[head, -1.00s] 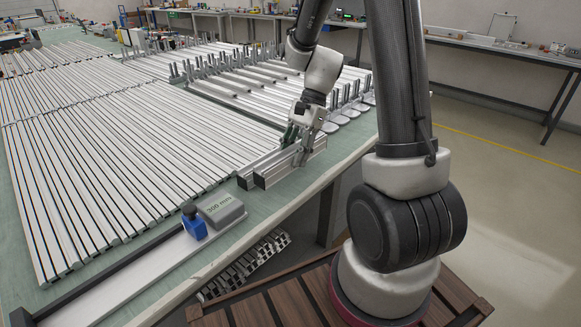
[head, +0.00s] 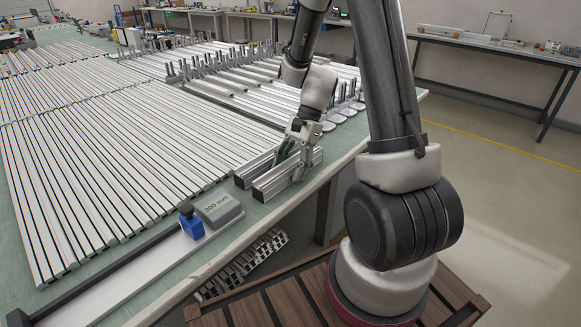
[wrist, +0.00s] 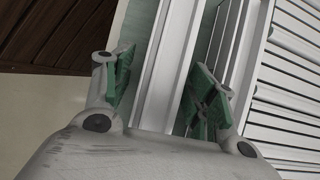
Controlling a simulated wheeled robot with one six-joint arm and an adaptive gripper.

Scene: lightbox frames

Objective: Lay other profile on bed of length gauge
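Two short silver profiles lie side by side near the table's front edge in the head view: a rear one (head: 245,176) and a front one (head: 266,189). My gripper (head: 294,155) is low over the front profile, one finger in the gap between the two, the other on the edge side. In the wrist view the front profile (wrist: 168,50) runs between the green-padded fingers (wrist: 162,88), with a gap showing, so the gripper looks open around it. The length gauge has a pale bed (head: 125,292), a black fence (head: 95,272), a blue stop (head: 191,222) and a grey 300 mm block (head: 218,208).
Rows of long silver profiles (head: 110,150) cover the green table (head: 235,207) to the left. Upright clamps and round-footed parts (head: 335,117) stand behind my gripper. A rack of short pieces (head: 243,264) sits below the table edge. Wooden slats (head: 285,297) lie under my base.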

